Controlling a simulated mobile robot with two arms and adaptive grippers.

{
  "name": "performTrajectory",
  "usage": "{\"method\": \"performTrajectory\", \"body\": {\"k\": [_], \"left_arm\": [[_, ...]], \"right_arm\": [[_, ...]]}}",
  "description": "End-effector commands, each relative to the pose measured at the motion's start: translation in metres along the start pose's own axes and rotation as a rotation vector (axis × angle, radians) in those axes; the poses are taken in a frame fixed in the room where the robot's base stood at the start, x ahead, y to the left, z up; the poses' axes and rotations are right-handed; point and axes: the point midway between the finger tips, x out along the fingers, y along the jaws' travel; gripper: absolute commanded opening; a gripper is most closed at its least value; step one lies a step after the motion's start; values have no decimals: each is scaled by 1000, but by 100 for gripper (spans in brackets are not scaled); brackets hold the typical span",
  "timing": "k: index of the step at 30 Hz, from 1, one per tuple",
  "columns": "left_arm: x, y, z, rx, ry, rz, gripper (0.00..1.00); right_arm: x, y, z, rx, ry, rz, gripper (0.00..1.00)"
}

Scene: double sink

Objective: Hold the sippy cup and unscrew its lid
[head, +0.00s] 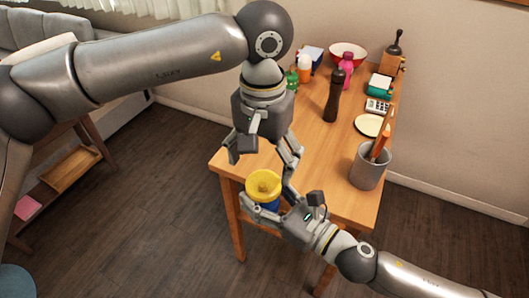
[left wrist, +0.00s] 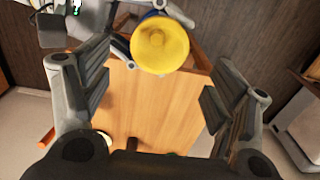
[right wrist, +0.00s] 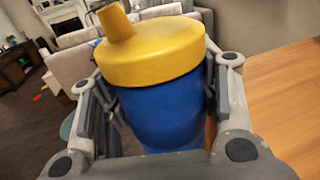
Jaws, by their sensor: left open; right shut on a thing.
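The sippy cup has a blue body (right wrist: 165,112) and a yellow lid with a spout (right wrist: 152,55). My right gripper (head: 268,203) is shut on the blue body and holds the cup upright near the table's front left corner. The lid (head: 264,185) is on the cup. My left gripper (head: 262,158) is open and empty, pointing down above the lid and apart from it. In the left wrist view the lid (left wrist: 160,46) shows from above, near the top of the picture, beyond the space between the open fingers (left wrist: 155,92).
The wooden table (head: 310,160) is bare at its front left. A grey utensil pot (head: 370,166) stands at the right edge. A dark pepper mill (head: 334,96), a pink bottle (head: 346,68), a plate (head: 370,125) and a red-rimmed bowl (head: 348,52) stand farther back.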

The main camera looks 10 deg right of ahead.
Motion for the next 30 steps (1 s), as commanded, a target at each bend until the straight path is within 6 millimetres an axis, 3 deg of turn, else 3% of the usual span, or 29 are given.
{"method": "performTrajectory", "body": {"k": [10,23,30], "left_arm": [[51,0,1,-1,-3,1,80],[62,0,0,-1,-1,0,80],[62,0,0,-1,-1,0,50]], "right_arm": [[0,0,0,0,-1,0,0],[0,0,0,0,-1,0,0],[0,0,0,0,-1,0,0]]}}
